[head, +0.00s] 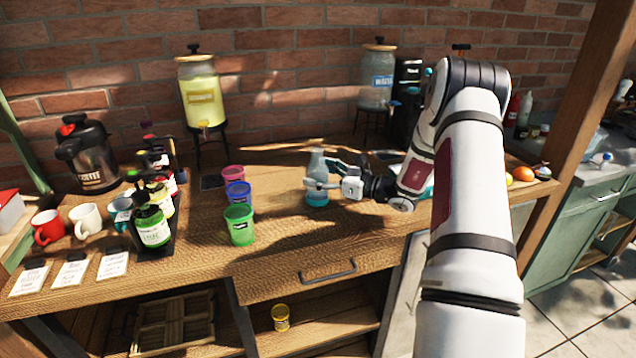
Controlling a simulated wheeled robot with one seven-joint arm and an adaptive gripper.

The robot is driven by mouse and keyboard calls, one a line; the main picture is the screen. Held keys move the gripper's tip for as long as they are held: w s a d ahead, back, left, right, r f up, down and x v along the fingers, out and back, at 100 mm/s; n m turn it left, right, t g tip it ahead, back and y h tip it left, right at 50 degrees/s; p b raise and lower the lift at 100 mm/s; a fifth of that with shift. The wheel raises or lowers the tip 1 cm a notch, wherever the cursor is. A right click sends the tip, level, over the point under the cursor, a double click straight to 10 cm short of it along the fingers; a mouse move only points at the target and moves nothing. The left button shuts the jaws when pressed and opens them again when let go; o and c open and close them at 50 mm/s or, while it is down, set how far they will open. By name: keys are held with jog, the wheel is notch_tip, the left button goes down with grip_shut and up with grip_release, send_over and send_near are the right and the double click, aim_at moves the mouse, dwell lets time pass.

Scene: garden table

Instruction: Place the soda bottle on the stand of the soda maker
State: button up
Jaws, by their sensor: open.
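The soda bottle (317,163), clear with a blue lower part, stands upright on the wooden table in the head view, right of the coloured cups. My gripper (318,182) reaches in from the right at the bottle's mid-height, with its fingers at the bottle. It is open; whether a finger touches the bottle cannot be told. A tall black appliance (408,78), which looks like the soda maker, stands at the back beside the water dispenser. My arm and the dispenser hide much of it, and its stand is not visible.
Pink, blue and green cups (239,225) stand left of the bottle. A water dispenser (378,85) and a yellow drink dispenser (201,100) stand against the brick wall. A tray of syrup bottles (152,226) is farther left. The table front (290,245) is clear.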

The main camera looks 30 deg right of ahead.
aim_at(324, 163)
jog(key=shift+w+a, duration=0.1)
jog(key=shift+w, duration=0.1)
jog(key=c, duration=1.7)
jog(key=shift+r, duration=0.15)
jog(key=shift+r, duration=1.65)
jog(key=shift+s+a+r, duration=0.25)
jog(key=shift+s+a, duration=0.35)
jog(key=shift+s, duration=2)
jog(key=shift+s+a+r, duration=0.2)
jog(key=shift+s+a, duration=0.4)
jog(key=shift+s, duration=1.95)
jog(key=shift+s+a+r, duration=0.25)
jog(key=shift+s+a, duration=0.35)
jog(key=shift+s, duration=2)
